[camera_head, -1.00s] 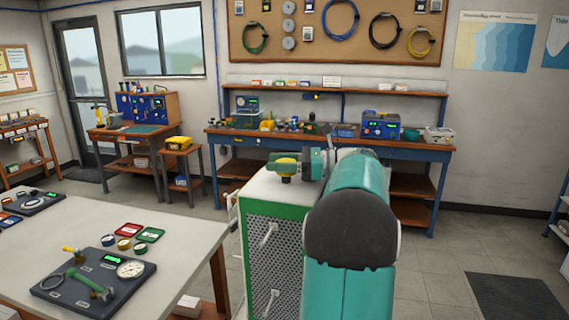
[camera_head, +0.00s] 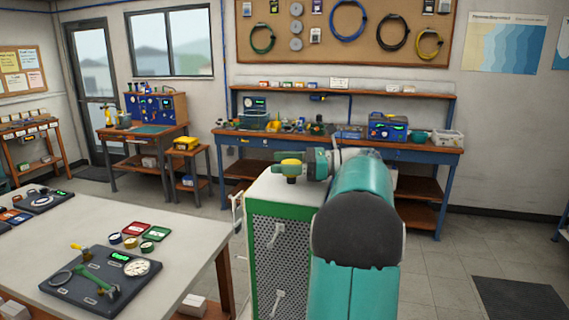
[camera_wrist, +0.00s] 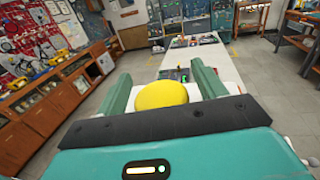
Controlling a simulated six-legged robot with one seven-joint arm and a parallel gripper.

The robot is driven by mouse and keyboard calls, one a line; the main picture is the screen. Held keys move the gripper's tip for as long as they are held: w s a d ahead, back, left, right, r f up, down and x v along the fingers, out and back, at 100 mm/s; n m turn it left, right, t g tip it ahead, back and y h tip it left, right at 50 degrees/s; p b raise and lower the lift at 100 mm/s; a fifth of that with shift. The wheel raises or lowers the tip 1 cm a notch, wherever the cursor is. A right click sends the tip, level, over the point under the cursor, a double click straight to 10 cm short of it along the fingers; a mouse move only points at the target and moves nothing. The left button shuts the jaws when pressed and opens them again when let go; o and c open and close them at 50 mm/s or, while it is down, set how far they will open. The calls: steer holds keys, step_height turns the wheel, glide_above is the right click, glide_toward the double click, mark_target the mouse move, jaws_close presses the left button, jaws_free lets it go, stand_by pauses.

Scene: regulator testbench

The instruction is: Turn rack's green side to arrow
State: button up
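The rack (camera_head: 281,262) is a white-topped cabinet with a green-framed, perforated side and white handles, standing right of the near table. Its green side faces toward me and shows left of my arm. A round yellow knob (camera_head: 291,163) on a dark stem sits at its top. My gripper (camera_head: 298,164) is at this knob. In the wrist view, the yellow knob (camera_wrist: 161,95) lies between my gripper's two spread green fingers (camera_wrist: 162,84); I cannot tell whether they press on it. My arm hides the rack's right part. I see no arrow.
A white table (camera_head: 187,270) at the left holds a dark gauge board (camera_head: 97,279) and small red and green trays. A blue-framed workbench (camera_head: 340,147) stands along the back wall. Open floor lies to the right, with a dark mat (camera_head: 518,299).

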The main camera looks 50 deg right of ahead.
steer(key=v, duration=1.4)
stand_by(0.5)
